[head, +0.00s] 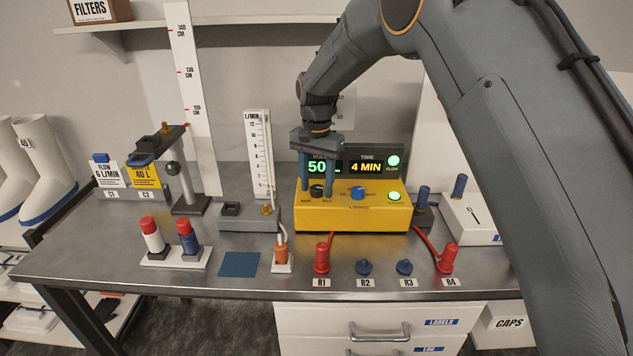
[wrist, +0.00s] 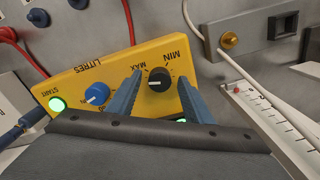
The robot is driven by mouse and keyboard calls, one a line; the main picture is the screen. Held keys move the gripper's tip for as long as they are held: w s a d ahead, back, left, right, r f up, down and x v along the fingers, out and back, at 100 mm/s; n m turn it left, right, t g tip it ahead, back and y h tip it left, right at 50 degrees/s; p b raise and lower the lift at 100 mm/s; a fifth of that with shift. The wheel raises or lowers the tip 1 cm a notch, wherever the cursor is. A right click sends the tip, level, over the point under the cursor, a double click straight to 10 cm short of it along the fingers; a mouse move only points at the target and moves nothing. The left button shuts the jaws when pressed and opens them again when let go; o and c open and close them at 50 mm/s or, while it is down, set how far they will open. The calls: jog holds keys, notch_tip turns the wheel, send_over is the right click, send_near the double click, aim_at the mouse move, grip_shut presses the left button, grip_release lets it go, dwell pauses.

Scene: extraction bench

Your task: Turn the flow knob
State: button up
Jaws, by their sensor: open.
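A black knob (wrist: 159,80) with a white pointer line sits on the yellow box (head: 355,216), beside the words MIN and MAX. In the head view this knob (head: 317,191) is on the left part of the box's front. My gripper (wrist: 160,84) is open and points down over the box, one finger on each side of the knob. I cannot tell whether the fingers touch it. In the head view my gripper (head: 315,186) partly hides the display's left part. The display reads 4 MIN under TIME, with a green FLOW light (head: 393,161).
A blue LITRES knob (head: 357,192) and green START button (head: 394,196) are close on the same box. The flowmeter (head: 258,150) with its brass knob (head: 267,209) stands to the left.

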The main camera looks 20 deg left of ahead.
jog(key=c, duration=1.1)
jog(key=shift+o, duration=0.2)
jog(key=shift+n+b, duration=0.95)
jog(key=shift+n, duration=1.85)
jog(key=shift+w+r, duration=0.1)
jog(key=o, duration=1.1)
jog(key=shift+c, duration=0.2)
